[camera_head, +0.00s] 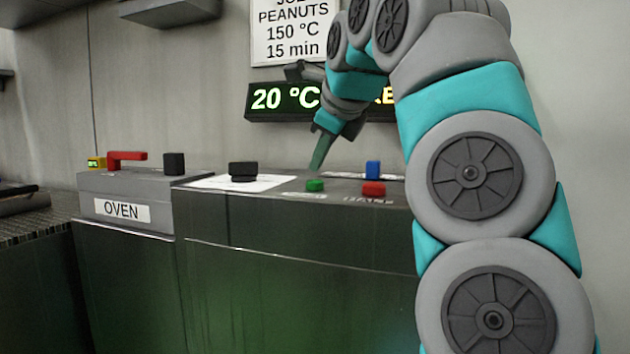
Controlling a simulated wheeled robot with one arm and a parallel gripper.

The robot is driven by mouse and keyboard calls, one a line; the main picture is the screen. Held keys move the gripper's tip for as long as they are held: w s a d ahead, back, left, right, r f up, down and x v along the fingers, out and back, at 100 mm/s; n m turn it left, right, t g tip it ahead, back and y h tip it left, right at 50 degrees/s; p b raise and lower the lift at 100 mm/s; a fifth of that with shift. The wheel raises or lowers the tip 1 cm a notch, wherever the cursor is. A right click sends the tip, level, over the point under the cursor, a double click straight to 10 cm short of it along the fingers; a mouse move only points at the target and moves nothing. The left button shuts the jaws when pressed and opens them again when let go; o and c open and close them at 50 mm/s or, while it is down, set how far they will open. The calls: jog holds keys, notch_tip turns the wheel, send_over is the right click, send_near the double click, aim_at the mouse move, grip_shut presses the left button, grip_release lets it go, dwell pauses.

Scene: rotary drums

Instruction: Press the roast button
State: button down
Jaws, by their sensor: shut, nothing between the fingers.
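A green button (315,185) sits near the front edge of the grey machine top (275,198). A red button (373,189) is to its right, and a blue block-shaped control (373,169) stands behind the red one. Small lettering lies in front of the green and red buttons, too small to read, so I cannot tell which is the roast button by its label. My gripper (317,165) is shut and empty. Its teal fingers point down just above or behind the green button; I cannot tell whether they touch anything.
A black knob (242,171) stands on a white dial plate (212,183). The oven box (122,212) at left carries a red lever (127,156) and a black block (174,163). A display (285,99) reads 20 °C, partly hidden by my arm. A sign (293,32) reads peanuts, 150 °C, 15 min.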

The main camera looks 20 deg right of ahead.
aim_at(319, 182)
jog(key=shift+f, duration=0.1)
jog(key=shift+f+b, duration=0.35)
jog(key=shift+b, duration=0.4)
jog(key=shift+f+b, duration=0.5)
jog(key=shift+b, duration=0.15)
dwell(0.7)
jog(key=shift+r, duration=0.1)
jog(key=shift+r+p, duration=0.75)
jog(key=shift+r, duration=0.1)
jog(key=shift+r, duration=0.1)
notch_tip(319, 182, up, 5)
jog(key=p, duration=0.4)
jog(key=shift+p, duration=0.4)
